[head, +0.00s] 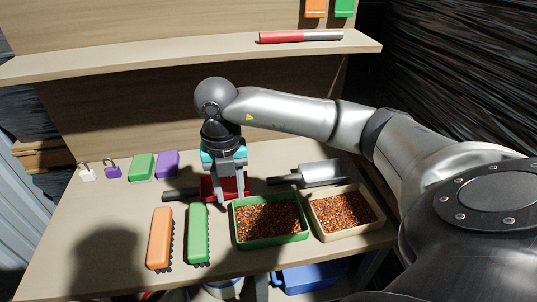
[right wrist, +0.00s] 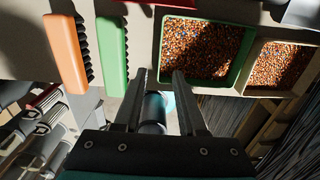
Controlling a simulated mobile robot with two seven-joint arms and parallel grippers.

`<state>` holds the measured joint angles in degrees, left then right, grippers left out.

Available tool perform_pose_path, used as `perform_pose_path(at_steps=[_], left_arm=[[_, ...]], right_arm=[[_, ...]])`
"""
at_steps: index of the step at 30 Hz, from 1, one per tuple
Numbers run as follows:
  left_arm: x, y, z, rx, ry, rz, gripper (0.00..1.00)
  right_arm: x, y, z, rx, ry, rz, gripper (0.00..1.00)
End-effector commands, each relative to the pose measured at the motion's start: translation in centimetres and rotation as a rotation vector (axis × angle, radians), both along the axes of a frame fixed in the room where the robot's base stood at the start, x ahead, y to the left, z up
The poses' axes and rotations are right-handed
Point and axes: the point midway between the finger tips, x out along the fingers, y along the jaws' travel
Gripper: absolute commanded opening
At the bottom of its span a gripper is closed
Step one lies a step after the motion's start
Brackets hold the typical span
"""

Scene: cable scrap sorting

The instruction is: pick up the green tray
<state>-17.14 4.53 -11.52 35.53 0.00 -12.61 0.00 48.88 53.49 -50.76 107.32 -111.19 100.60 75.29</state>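The green tray (head: 238,232) stands on the workbench, filled with copper-coloured granules. It also shows in the right wrist view (right wrist: 203,81), at the upper middle. My right gripper (head: 228,196) points down just off the tray's far left corner in the head view. In the right wrist view its two fingers (right wrist: 160,76) are spread with a gap between them. The right fingertip overlaps the tray's near left corner there; I cannot tell whether it touches. Nothing is held between the fingers. My left gripper is in neither view.
A beige tray (head: 326,239) of granules stands close on the right. A green brush (head: 198,234) and an orange brush (head: 160,238) lie on the left. A red-based object (head: 212,188) and a metal scoop (head: 318,172) lie behind. A shelf (head: 190,57) overhangs the back.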

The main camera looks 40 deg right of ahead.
Motion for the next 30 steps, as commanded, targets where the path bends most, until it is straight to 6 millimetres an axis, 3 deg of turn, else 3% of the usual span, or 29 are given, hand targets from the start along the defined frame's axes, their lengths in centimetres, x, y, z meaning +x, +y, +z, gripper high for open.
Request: perform_pose_path(at_steps=[1,6,16,24,30], left_arm=[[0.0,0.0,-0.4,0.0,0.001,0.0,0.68],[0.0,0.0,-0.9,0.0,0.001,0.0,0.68],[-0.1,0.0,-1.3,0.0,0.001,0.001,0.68],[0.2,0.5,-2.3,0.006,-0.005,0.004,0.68],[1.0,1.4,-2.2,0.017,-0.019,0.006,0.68]], right_arm=[[-0.1,0.0,-1.4,0.0,0.004,0.001,0.4],[0.0,0.1,-4.5,0.002,0.002,0.001,0.4],[0.0,0.0,-6.7,0.004,0.0,0.003,0.4],[0.2,-0.2,-10.6,0.005,0.002,0.004,0.4],[0.3,-0.2,-11.0,0.003,-0.002,0.003,0.4]])
